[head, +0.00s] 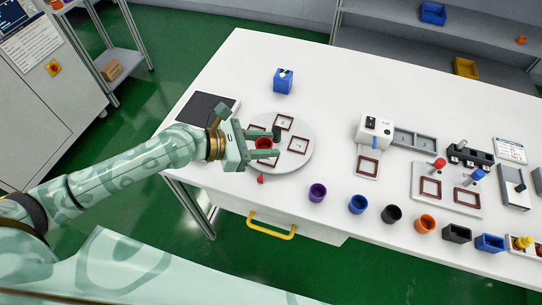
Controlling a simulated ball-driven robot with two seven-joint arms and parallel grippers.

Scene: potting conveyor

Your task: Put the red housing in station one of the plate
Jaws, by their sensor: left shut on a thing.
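The red housing (263,143) is a small red cup between the fingers of my left gripper (273,144), which is shut on it. The gripper holds it over the left part of the round grey plate (304,161). My gripper partly hides the left side of the plate, and I cannot read which station is number one. Whether the housing touches the plate is unclear. My right gripper is out of view.
A red pointer (260,179) sits at the plate's front edge. A blue block (283,81) stands behind, a dark pad (205,112) at left. Purple (317,193), blue (358,204), black (391,215) and orange (424,224) cups line the front. A white machine (375,132) stands right.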

